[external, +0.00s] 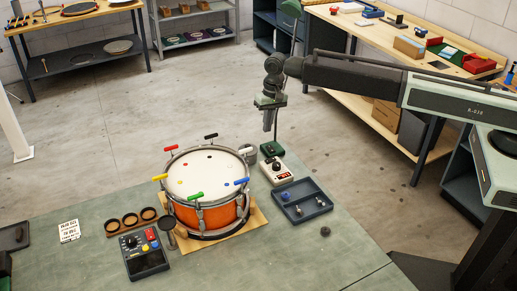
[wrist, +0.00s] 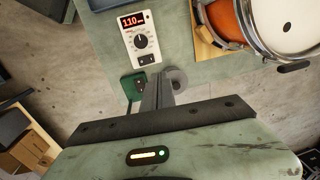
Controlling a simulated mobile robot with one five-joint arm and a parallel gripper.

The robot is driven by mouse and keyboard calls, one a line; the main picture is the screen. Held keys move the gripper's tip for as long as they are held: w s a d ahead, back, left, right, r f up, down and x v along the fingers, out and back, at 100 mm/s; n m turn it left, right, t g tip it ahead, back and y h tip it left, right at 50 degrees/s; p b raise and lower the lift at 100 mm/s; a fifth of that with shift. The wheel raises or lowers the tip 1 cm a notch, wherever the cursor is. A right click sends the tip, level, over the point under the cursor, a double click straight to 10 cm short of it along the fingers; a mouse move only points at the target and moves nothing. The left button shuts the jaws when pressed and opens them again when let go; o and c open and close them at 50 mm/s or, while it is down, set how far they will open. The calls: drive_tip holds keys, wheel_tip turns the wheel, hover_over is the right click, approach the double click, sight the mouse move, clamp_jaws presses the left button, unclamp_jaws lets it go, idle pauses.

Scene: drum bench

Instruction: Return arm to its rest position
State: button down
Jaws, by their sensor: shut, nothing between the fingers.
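My gripper (external: 270,121) hangs pointing down from the raised arm, above the far right part of the bench, beyond the drum. It also shows in the wrist view (wrist: 158,92), with its fingers together and nothing between them. The orange drum (external: 208,216) with a white head and coloured tuning keys stands on a wooden board. Part of the drum shows at the top right of the wrist view (wrist: 228,20).
A metronome box (external: 276,172) with a red display stands beside the drum. A dark tray (external: 303,209) lies right of it. A black control box (external: 143,253) sits at the front left. A wooden workbench (external: 375,42) stands behind. Open floor (external: 100,130) lies beyond the bench.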

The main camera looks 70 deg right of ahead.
idle(0.3)
drive_tip(key=s+a+f+n+b, duration=0.1)
drive_tip(key=s+f+n+b, duration=0.1)
drive_tip(key=s, duration=0.8)
drive_tip(key=s+f+n+b, duration=0.2)
drive_tip(key=s+n, duration=0.2)
drive_tip(key=s, duration=0.6)
drive_tip(key=s+a+f+n+g+h+b, duration=0.1)
drive_tip(key=s+f+n+b, duration=0.2)
drive_tip(key=s, duration=0.7)
drive_tip(key=shift+a, duration=0.35)
drive_tip(key=shift+s, duration=0.1)
idle(0.5)
